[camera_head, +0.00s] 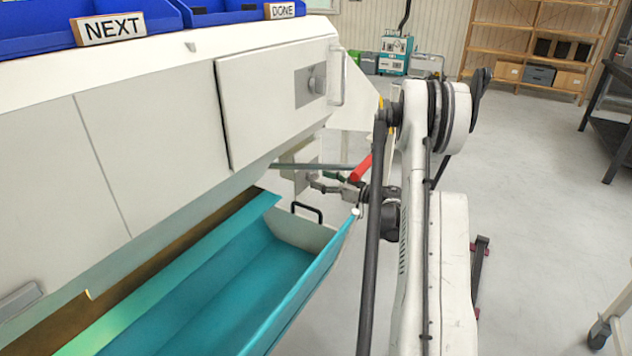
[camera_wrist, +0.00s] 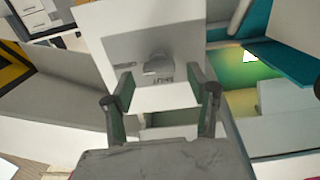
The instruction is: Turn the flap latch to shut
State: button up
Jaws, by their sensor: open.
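The flap latch (camera_wrist: 158,65) is a grey rounded knob on a grey plate (camera_wrist: 125,45), fixed to a white panel, in the wrist view. Upside-down lettering that seems to read SHUT (camera_wrist: 162,80) is beside it. My gripper (camera_wrist: 160,85) is open, its two dark fingers either side of the latch's lower part in the picture; I cannot tell whether they touch it. In the head view my gripper (camera_head: 318,184) is small, in front of a pale panel (camera_head: 303,160) below the white cabinet. The latch's exact angle is unclear.
A teal tray (camera_head: 240,290) with a black handle (camera_head: 307,211) lies below, close to my gripper. Blue bins labelled NEXT and DONE stand on top.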

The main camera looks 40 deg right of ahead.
aim_at(312, 177)
jog(key=shift+x, duration=1.3)
jog(key=c, duration=1.2)
